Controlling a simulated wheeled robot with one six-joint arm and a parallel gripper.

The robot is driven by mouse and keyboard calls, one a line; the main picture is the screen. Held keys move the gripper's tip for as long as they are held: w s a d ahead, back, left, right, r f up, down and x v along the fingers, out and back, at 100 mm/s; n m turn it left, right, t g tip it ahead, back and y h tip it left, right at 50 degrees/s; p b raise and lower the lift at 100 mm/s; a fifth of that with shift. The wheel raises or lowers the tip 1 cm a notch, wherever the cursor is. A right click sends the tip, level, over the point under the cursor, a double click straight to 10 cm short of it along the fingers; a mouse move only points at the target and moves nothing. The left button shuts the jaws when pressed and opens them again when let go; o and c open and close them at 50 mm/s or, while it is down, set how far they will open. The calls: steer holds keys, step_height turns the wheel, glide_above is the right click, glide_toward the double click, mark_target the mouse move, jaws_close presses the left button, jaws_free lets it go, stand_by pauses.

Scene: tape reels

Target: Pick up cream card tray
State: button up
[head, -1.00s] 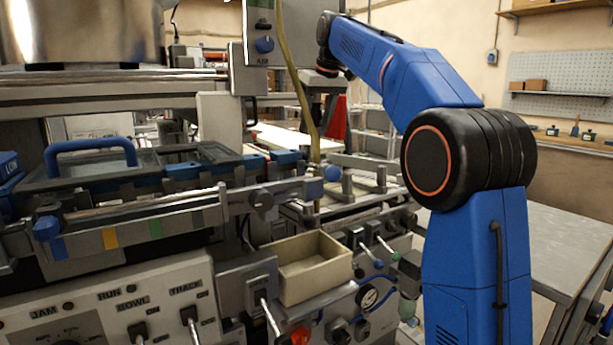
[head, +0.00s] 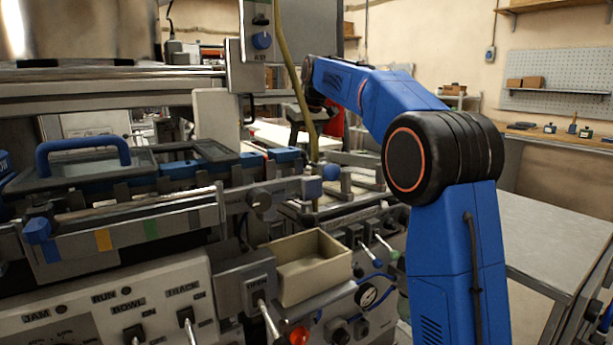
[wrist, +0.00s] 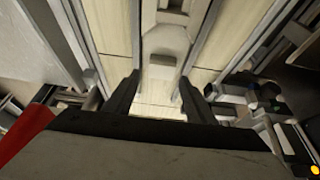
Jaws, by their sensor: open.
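The cream card tray (head: 308,268) is an open, box-like tray on the front of the machine in the head view. It looks empty and sits upright beside a grey bracket, above the red knob. In the wrist view my gripper (wrist: 157,95) shows two dark fingers spread apart with nothing between them. I cannot make out the tray in the wrist view.
The machine's control panel (head: 95,315) with switches lies left of the tray. Levers and a gauge (head: 366,295) are close on its right. A rail (head: 270,195) and a hanging cable (head: 300,90) stand above and behind it. A grey table (head: 555,240) is at right.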

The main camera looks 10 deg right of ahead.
steer(key=shift+a+x, duration=0.2)
steer(key=shift+x, duration=2.7)
steer(key=shift+w+r, duration=0.1)
steer(key=c, duration=0.9)
steer(key=shift+c, duration=0.2)
